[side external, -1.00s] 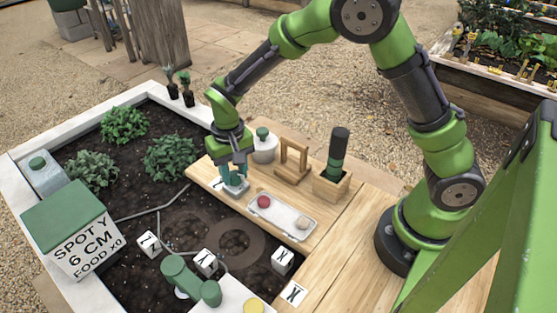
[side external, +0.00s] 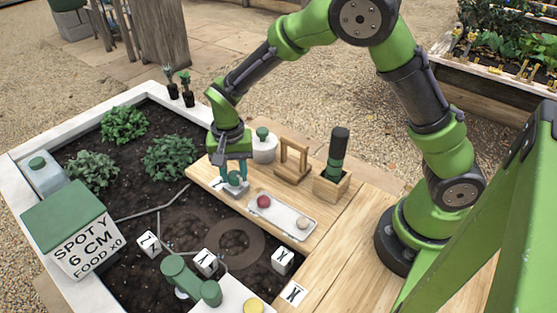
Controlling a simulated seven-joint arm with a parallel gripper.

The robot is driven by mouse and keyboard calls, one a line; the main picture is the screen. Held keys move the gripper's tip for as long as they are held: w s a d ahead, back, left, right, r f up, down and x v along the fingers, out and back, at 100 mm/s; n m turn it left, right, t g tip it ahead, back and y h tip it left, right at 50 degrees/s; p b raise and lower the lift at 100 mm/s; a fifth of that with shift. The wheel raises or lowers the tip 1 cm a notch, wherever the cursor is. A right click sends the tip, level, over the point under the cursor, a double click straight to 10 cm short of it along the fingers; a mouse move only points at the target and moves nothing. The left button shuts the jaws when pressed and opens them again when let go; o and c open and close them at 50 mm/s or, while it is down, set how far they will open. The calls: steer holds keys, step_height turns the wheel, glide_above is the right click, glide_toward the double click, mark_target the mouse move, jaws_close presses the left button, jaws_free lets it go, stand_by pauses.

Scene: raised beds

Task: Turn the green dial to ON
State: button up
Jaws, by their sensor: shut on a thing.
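The green dial (side external: 234,180) sits on a small pale base (side external: 238,190) near the left end of the wooden board, in the side external view. My gripper (side external: 234,176) points down over it. Its teal fingers are shut on the dial, one on each side, and partly hide it. No ON marking is readable, so I cannot tell the dial's setting.
A pale tray (side external: 282,225) with a red and a beige round thing lies right of the dial. Behind stand a white jar (side external: 264,150), a wooden frame (side external: 291,160) and a wooden holder (side external: 331,186) with a dark green-banded cylinder. Dark soil lies left.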

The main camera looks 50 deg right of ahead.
mark_target(234, 174)
steer(key=shift+r, duration=0.1)
steer(key=o, duration=1)
steer(key=shift+o, duration=0.2)
step_height(234, 174, up, 17)
